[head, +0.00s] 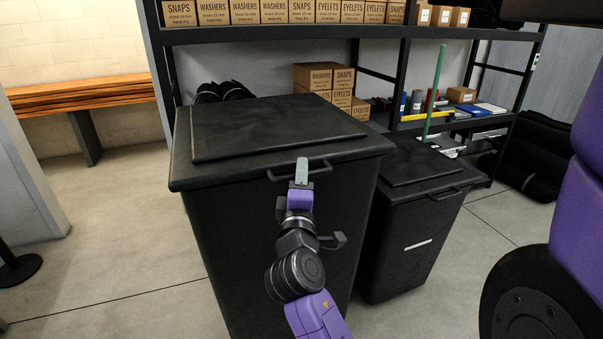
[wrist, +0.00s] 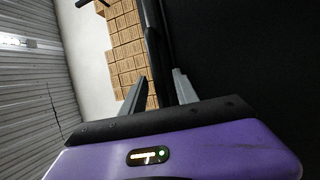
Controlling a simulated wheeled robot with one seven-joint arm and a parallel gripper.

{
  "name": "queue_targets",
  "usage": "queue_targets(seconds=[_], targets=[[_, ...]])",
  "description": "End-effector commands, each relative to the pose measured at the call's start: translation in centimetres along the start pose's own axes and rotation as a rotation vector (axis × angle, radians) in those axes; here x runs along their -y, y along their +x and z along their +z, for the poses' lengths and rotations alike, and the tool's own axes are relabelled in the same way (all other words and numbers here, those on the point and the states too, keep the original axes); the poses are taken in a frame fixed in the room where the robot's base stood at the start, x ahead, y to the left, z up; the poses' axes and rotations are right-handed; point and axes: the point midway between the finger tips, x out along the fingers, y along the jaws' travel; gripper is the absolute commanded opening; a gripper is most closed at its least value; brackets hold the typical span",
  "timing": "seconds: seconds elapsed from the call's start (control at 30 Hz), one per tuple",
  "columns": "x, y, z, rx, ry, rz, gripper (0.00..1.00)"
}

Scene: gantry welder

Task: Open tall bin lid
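The tall black bin (head: 235,235) stands in the middle of the head view. Its lid (head: 265,128) lies flat and shut on top. A black bar handle (head: 324,167) sticks out from the lid's front edge. My gripper (head: 302,164) is at the middle of this handle, pointing up along the bin's front. In the wrist view, the two grey fingers of my gripper (wrist: 160,78) stand apart, with a dark edge of the lid or handle (wrist: 154,45) between them. I cannot tell whether either finger touches it.
A shorter black bin (head: 410,225) with a shut lid stands close on the right. A metal shelf (head: 400,33) with cardboard boxes is behind both bins. A wooden bench (head: 85,92) is at the back left.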

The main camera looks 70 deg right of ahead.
Motion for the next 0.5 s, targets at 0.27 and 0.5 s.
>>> queue_targets(seconds=[0.27, 0.5], targets=[[0.06, 0.28, 0.0, 0.0, 0.0, -0.001, 0.36], [0.05, 0.26, -0.01, 0.0, 0.0, -0.001, 0.0]])
